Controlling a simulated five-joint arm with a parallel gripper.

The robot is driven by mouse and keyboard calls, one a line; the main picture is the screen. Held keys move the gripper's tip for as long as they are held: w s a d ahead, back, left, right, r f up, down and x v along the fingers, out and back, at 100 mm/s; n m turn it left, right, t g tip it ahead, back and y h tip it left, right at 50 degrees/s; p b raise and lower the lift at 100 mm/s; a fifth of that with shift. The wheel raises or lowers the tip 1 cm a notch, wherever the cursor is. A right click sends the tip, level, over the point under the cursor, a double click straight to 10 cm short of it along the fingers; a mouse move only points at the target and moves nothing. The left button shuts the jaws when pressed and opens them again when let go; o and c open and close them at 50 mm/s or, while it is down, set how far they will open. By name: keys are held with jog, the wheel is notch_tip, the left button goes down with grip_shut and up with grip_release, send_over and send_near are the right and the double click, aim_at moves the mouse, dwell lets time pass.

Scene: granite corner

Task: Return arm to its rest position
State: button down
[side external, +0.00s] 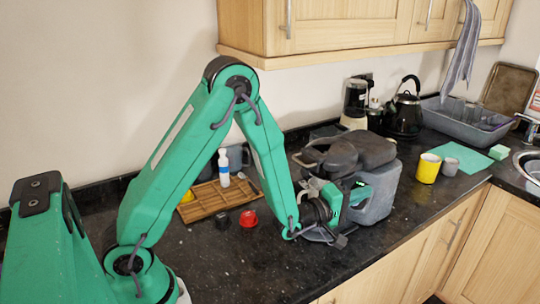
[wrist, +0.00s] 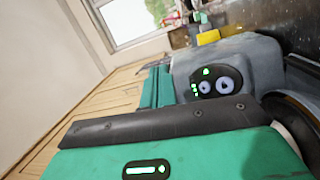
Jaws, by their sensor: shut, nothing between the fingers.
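My arm, green with dark joints, rises from the lower left of the side external view and bends down to my gripper (side external: 352,197). My gripper is low over the worktop, in front of a grey appliance (side external: 380,200) and partly overlapping it in the picture; I cannot tell if they touch. It is shut and empty. In the wrist view my green gripper (wrist: 158,86) points toward the grey appliance (wrist: 255,60), which has a dark panel with two round dials and green lights.
A wooden tray (side external: 212,203), white bottle (side external: 223,168) and red item (side external: 248,218) are left of my gripper. A yellow cup (side external: 428,168) and grey cup (side external: 450,166) stand right. A kettle (side external: 405,112) is behind. Cupboards (side external: 340,25) overhang; front worktop is clear.

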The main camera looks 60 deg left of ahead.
jog(key=w+d+r+m+g+h, duration=0.1)
jog(key=w+d+r+m+g, duration=0.2)
jog(key=r+m, duration=0.6)
jog(key=s+r+m+g, duration=0.1)
jog(key=s+r+m, duration=0.2)
jog(key=r+m, duration=0.25)
jog(key=s+a+f+g+y, duration=0.1)
jog(key=s+a+g, duration=0.2)
jog(key=s, duration=0.6)
jog(key=s+a+f+g+y, duration=0.1)
jog(key=s+a+f+g, duration=0.1)
jog(key=s, duration=0.8)
jog(key=s+a+f+g+y, duration=0.1)
jog(key=s+a+g, duration=0.3)
jog(key=s, duration=0.6)
jog(key=shift+a+f+y, duration=0.3)
jog(key=shift+a+f, duration=0.1)
jog(key=shift+a, duration=0.05)
